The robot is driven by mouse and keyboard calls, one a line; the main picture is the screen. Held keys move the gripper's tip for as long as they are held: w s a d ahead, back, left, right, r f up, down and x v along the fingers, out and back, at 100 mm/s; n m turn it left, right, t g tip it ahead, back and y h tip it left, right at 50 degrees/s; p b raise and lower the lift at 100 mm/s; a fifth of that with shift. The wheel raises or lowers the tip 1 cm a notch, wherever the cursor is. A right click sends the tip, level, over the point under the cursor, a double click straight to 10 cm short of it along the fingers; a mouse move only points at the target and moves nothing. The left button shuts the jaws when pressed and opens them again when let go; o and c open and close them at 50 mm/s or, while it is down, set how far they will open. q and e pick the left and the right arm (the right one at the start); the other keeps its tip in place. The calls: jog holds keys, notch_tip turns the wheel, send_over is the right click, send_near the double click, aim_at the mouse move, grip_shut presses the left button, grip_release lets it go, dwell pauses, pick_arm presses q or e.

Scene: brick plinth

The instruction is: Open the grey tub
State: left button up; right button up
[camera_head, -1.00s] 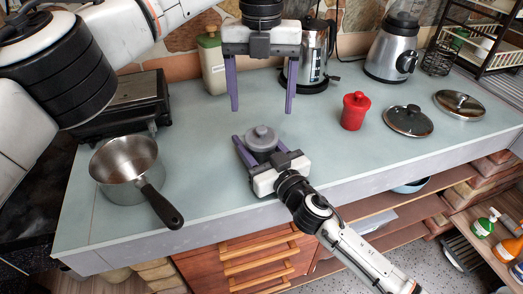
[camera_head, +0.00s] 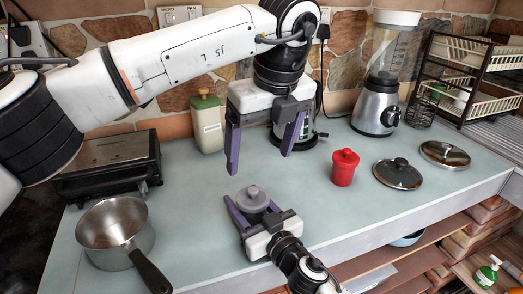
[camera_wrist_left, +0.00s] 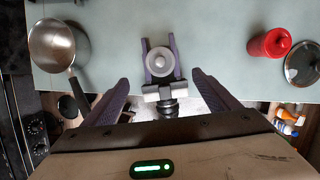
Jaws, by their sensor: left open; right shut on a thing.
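The grey tub (camera_head: 252,197), with a round knobbed lid, stands on the pale counter near its front edge. My right gripper (camera_head: 250,208) comes from the front and is shut on the tub, one finger on each side. My left gripper (camera_head: 260,163) is open and empty, fingers pointing down, above and behind the tub in the head view. In the left wrist view the tub (camera_wrist_left: 159,62) shows from above, with its lid on, just beyond and between the left fingers. The tub's lower body is mostly hidden by its lid and the right gripper.
A red canister (camera_head: 344,168) and two pan lids (camera_head: 398,174) (camera_head: 445,154) are to the right. A saucepan (camera_head: 115,234) and a black grill (camera_head: 112,165) are at left. A green-lidded canister (camera_head: 207,124), a kettle (camera_head: 299,137) and a blender (camera_head: 379,100) stand behind.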

aim_at(253, 190)
pick_arm(q)
jog(key=x, duration=1.2)
jog(key=shift+a, duration=0.1)
jog(key=c, duration=1.3)
jog(key=shift+o, duration=0.2)
jog(key=shift+r, duration=0.15)
jog(key=shift+r, duration=0.2)
jog(key=shift+r, duration=0.9)
